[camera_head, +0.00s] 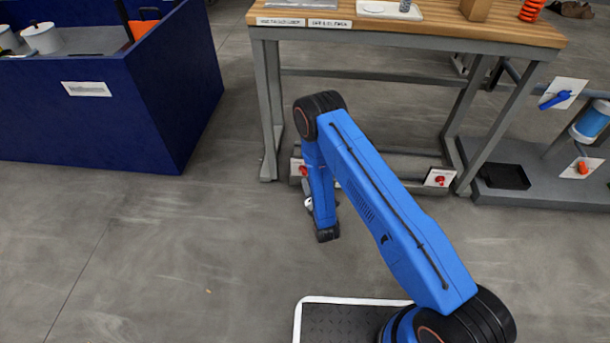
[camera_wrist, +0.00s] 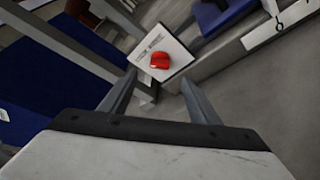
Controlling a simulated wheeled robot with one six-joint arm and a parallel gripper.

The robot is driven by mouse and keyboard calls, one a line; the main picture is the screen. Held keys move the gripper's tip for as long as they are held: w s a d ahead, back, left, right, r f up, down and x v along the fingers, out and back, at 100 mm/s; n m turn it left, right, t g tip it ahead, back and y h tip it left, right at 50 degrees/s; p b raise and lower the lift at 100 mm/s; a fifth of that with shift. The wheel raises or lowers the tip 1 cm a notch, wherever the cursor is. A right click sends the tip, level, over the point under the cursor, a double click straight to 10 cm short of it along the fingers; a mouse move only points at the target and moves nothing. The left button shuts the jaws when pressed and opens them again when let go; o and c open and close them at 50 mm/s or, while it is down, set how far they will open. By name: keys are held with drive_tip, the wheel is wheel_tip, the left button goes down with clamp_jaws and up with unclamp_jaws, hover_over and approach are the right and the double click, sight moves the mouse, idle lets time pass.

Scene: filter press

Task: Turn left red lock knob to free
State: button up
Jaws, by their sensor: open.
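The left red lock knob (camera_head: 303,171) sits on a small white plate low on the workbench's frame, partly hidden by my arm in the head view. In the wrist view a red knob (camera_wrist: 160,60) on a white plate with small printing lies just beyond and between my fingertips; it appears to be the same knob. My gripper (camera_wrist: 158,77) is open and empty, its two grey fingers apart and not visibly touching the knob. In the head view my gripper is mostly hidden behind my arm. A second red knob (camera_head: 440,179) is on a white plate at the right.
The wooden-topped workbench (camera_head: 400,28) stands above the knobs, with grey legs and rails around them. A navy blue bin (camera_head: 90,120) stands to the left. A blue valve handle (camera_head: 556,100) and a black tray (camera_head: 503,177) are at the right. The floor in front is clear.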

sight(304, 172)
drive_tip(key=x, duration=1.1)
drive_tip(key=shift+w, duration=0.2)
drive_tip(key=c, duration=1.1)
